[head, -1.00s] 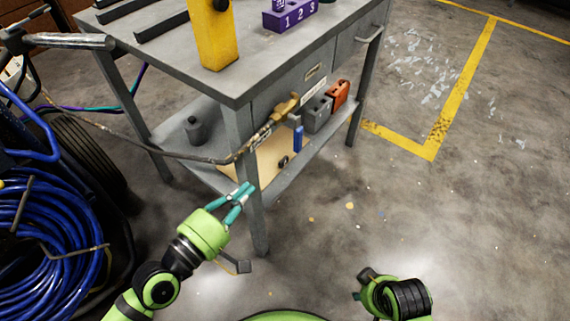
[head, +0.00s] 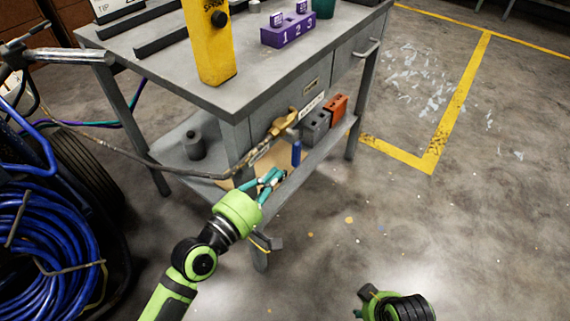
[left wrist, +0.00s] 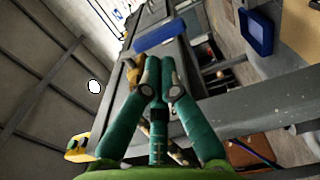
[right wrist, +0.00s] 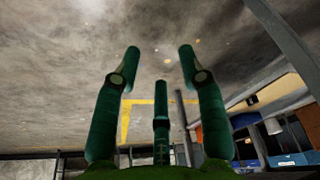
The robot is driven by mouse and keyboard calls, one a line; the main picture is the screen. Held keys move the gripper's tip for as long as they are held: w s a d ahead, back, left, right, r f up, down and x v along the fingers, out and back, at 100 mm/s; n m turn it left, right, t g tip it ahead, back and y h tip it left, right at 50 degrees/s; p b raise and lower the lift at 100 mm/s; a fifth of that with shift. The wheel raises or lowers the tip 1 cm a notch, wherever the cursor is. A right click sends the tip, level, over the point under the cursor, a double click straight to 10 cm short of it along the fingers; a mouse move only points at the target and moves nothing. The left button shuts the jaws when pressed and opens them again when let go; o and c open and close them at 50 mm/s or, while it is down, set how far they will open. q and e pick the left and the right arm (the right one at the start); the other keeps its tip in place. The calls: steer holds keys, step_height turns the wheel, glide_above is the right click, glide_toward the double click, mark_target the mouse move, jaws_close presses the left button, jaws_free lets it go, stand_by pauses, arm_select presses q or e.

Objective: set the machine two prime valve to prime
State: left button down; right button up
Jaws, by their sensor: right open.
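A brass valve-like fitting (head: 283,123) sits at the end of a worn hose by the grey workbench's front. A blue handle (head: 296,153) hangs below it. I cannot tell from any marking whether this is the machine two prime valve, or its setting. My left gripper (head: 271,176) is below and left of the blue handle, apart from it. In the left wrist view, its fingertips (left wrist: 160,68) are drawn together with nothing seen between them. A blue bar (left wrist: 160,36) shows just beyond them. My right gripper (right wrist: 160,55) is open and empty over the floor, low in the head view.
The grey workbench (head: 215,95) carries a yellow block (head: 208,50) and a purple numbered holder (head: 288,32). Blue hose (head: 45,240) is coiled at left. The right floor is clear.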

mark_target(293, 159)
arm_select(q)
steer(key=x, duration=0.4)
steer(key=shift+w+d+b, duration=0.1)
steer(key=shift+w+b, duration=0.1)
steer(key=shift+b, duration=0.1)
steer(key=shift+w+d, duration=0.1)
arm_select(e)
steer(key=shift+v, duration=1.25)
steer(key=shift+w+r, duration=0.1)
steer(key=shift+w, duration=0.1)
arm_select(q)
steer(key=shift+w+d, duration=0.1)
steer(key=shift+w+d+f+p, duration=0.1)
steer(key=shift+w+p, duration=0.05)
steer(key=shift+p, duration=0.15)
steer(key=shift+w+f, duration=0.1)
steer(key=shift+f, duration=0.05)
arm_select(e)
steer(key=shift+w+f, duration=0.1)
steer(key=shift+f, duration=0.65)
